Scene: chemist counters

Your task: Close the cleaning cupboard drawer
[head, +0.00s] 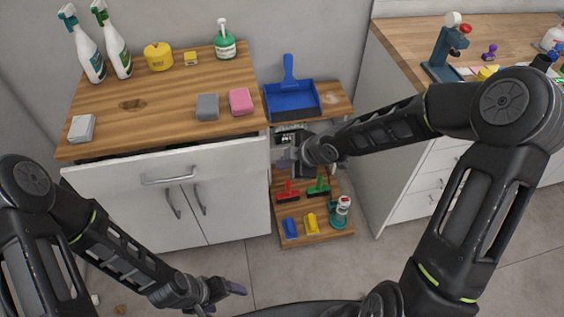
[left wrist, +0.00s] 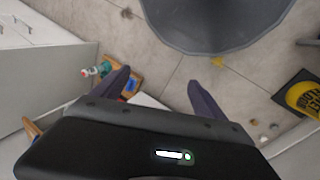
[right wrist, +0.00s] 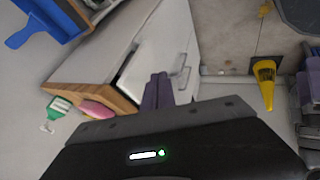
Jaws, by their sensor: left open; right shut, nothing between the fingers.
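The white cleaning cupboard (head: 240,205) has a wooden top and two doors below its wide drawer (head: 225,165). The drawer front stands slightly out, with a dark gap under the worktop edge; its bar handle (head: 168,176) faces me. In the right wrist view the drawer front (right wrist: 138,72) and handle show ahead of the fingers. My right gripper (head: 284,162) is shut and empty, just right of the drawer front; its fingers (right wrist: 157,88) are together. My left gripper (head: 238,290) is open and empty, low in front of the cupboard; its spread fingers (left wrist: 160,88) show in the left wrist view.
A blue dustpan (head: 290,97) and a low shelf (head: 318,232) with brushes and a bottle lie right of the cupboard. Another counter (head: 385,120) stands further right. Floor in front is mostly clear.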

